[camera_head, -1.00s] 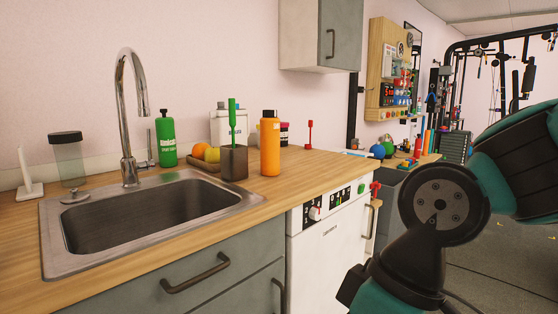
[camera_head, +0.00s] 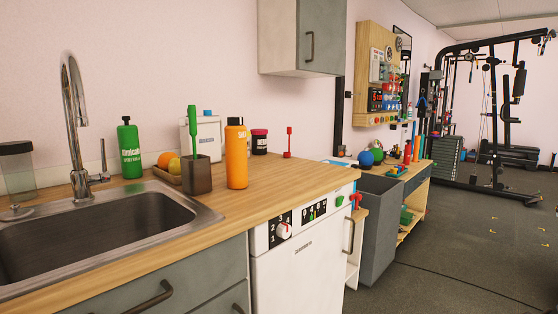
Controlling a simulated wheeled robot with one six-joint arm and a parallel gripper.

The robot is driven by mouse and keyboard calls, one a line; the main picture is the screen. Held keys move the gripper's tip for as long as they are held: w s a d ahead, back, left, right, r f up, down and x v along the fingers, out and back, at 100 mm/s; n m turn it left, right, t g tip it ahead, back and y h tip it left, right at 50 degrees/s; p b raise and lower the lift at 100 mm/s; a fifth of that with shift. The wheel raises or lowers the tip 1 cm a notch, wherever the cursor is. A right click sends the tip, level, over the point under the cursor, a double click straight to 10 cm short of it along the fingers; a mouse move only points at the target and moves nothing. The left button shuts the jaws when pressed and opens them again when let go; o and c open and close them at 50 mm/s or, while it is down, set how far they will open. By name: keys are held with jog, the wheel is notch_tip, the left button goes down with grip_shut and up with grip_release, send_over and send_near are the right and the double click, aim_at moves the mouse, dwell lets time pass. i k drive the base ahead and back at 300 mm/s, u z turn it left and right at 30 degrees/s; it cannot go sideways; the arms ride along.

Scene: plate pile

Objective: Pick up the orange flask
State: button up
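The orange flask (camera_head: 237,157) with a black cap stands upright on the wooden counter (camera_head: 290,178). It is just right of a dark square cup (camera_head: 197,176) that holds a green brush (camera_head: 192,125). Nothing stands in front of the flask. My gripper is not in view, and no part of my arm shows now.
The sink (camera_head: 90,235) and faucet (camera_head: 73,115) are at the left. A cabinet (camera_head: 303,38) hangs above. Floor at the right (camera_head: 450,250) is clear.

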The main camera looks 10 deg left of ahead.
aim_at(236, 146)
jog(key=i, duration=1)
jog(key=u, duration=1.45)
